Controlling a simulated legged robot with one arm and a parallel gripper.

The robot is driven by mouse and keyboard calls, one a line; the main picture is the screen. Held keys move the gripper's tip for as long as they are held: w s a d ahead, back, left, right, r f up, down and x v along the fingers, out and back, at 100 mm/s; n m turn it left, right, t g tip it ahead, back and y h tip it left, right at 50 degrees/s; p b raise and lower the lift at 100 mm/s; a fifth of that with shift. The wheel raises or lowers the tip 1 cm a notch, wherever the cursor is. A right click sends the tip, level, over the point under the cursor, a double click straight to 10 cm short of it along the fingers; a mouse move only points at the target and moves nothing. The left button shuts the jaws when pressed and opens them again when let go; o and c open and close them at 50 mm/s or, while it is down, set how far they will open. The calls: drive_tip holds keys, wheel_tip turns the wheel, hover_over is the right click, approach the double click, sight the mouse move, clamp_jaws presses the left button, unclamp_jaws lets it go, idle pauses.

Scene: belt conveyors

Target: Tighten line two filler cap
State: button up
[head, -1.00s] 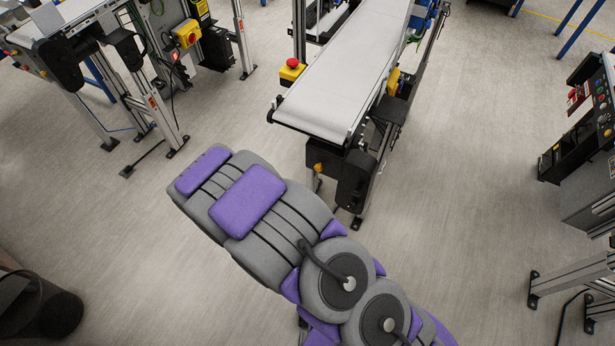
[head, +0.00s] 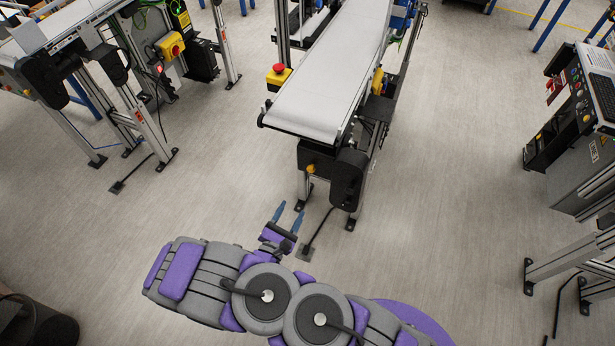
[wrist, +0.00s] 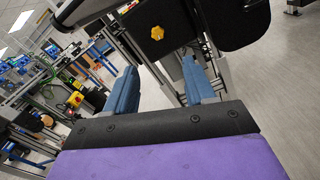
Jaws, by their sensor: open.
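A small yellow cap (head: 311,168) sits on the black drive housing (head: 345,185) under the near end of the middle conveyor. In the wrist view the cap (wrist: 157,32) shows as a lobed yellow knob, ahead of the fingers and roughly centred between them. I cannot tell how tight it is, and no line number is readable. My gripper (head: 288,217) is open and empty, its blue fingers pointing toward the conveyor's near end. It is below and left of the cap in the head view, with a gap between them. The fingers also show in the wrist view (wrist: 159,66).
The middle conveyor (head: 335,75) has a white belt and a red emergency button (head: 278,70) at its left. A conveyor frame (head: 120,90) stands at left, a control console (head: 585,120) at right. Conveyor legs and a foot plate stand near my gripper.

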sight(310, 171)
drive_tip(key=b+x, duration=0.1)
drive_tip(key=x, duration=0.3)
drive_tip(key=b+x, duration=0.1)
drive_tip(key=x, duration=0.4)
drive_tip(key=b+x, duration=0.1)
drive_tip(key=x, duration=0.3)
drive_tip(key=shift+w+a+f, duration=0.15)
drive_tip(key=shift+w+a, duration=0.1)
drive_tip(key=shift+w, duration=0.2)
drive_tip(key=shift+w+d, duration=0.2)
drive_tip(key=shift+w, duration=0.15)
drive_tip(key=shift+c, duration=0.3)
clamp_jaws()
